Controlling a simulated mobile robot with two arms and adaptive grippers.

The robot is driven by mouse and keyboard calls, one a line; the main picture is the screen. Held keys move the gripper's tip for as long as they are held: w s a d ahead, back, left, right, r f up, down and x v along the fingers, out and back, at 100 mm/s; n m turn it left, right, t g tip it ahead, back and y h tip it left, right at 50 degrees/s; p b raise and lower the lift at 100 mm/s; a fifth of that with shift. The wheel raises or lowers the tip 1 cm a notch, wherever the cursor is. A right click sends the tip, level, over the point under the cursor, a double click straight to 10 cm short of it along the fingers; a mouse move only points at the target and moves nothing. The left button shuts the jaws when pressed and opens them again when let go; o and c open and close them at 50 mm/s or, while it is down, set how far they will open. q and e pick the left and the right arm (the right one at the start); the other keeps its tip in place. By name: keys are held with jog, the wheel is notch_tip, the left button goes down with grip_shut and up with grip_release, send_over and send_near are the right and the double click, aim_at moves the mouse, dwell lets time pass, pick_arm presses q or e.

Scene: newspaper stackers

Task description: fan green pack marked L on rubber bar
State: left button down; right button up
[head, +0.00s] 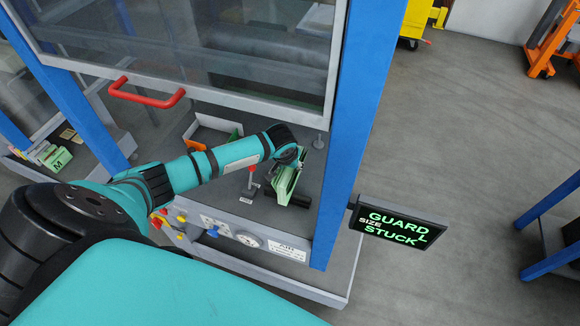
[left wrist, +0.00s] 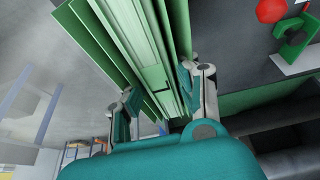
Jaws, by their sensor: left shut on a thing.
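My left gripper (head: 290,163) reaches under the raised guard of the blue-framed machine. It is shut on a green pack (head: 284,183), which stands on edge over the grey deck. In the left wrist view the pack (left wrist: 138,40) runs between the two fingers of my gripper (left wrist: 163,100), and its outer sheets spread apart at the far end. A dark line mark shows on the pack's edge, but I cannot read it as a letter. A dark green block lies beside the pack; I cannot tell whether it is the rubber bar. My right gripper is not in view.
A red-knobbed post (head: 251,172) stands just left of the pack. An open white and orange box (head: 212,128) lies behind my forearm. The guard has a red handle (head: 146,95). A sign (head: 398,226) reads "GUARD STUCK, SIZE L". A green pack marked M (head: 57,160) is far left.

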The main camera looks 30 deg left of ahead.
pick_arm(q)
jog(key=shift+w, duration=0.45)
jog(key=shift+w+a, duration=0.1)
jog(key=shift+w+a+b, duration=0.1)
jog(key=shift+w+b, duration=0.3)
jog(key=shift+w, duration=0.2)
jog(key=shift+r, duration=0.1)
notch_tip(320, 180, up, 2)
jog(key=shift+r+p, duration=0.2)
jog(key=shift+p, duration=0.95)
jog(key=shift+r, duration=2.2)
